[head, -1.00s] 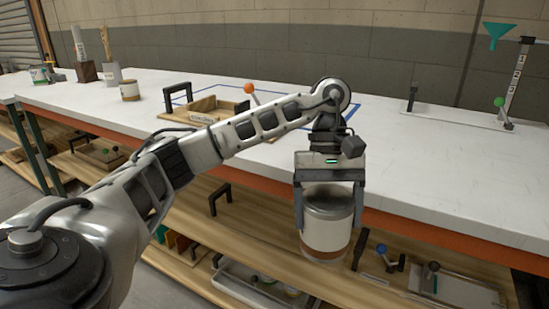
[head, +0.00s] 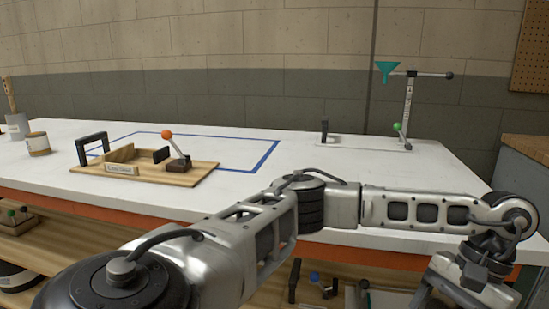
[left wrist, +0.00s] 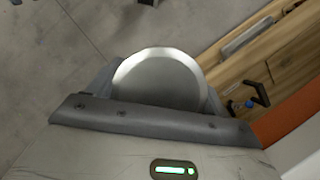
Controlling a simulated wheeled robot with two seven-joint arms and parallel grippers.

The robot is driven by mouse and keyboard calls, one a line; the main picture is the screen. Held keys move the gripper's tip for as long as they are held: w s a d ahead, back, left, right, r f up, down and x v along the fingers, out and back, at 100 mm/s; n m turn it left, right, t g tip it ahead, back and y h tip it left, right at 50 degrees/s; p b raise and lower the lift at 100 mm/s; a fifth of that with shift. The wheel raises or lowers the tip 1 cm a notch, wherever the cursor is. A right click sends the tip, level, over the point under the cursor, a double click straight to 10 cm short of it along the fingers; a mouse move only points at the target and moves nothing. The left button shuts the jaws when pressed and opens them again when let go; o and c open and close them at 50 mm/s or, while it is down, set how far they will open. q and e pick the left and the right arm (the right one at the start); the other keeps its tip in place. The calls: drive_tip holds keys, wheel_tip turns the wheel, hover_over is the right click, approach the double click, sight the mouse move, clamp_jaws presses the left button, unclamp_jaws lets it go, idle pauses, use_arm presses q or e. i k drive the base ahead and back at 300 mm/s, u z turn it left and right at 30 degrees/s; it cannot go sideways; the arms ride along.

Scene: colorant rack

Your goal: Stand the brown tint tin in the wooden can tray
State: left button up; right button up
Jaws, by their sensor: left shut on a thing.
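My left gripper (left wrist: 158,92) is shut on a tin (left wrist: 160,82). In the left wrist view only its round, pale grey lid shows; its sides are hidden. In the head view my left arm reaches across to the lower right, and the gripper's fingers and the tin are out of frame. A wooden tray (head: 192,179) lies on the white bench at the left, with a front label, a black handle and an orange-knobbed lever. The held tin is well to the right of this tray. My right gripper is not in view.
A small tan-banded tin (head: 37,145) stands at the bench's left end. A stand with a teal funnel (head: 388,70) and green knob is at the back right. The white bench (head: 340,170) is clear between tray and stand. Wooden shelves (head: 75,250) lie below.

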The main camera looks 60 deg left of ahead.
sight(141, 154)
drive_tip(key=z, duration=1.4)
drive_tip(key=k, duration=1.65)
drive_tip(key=u, duration=1.85)
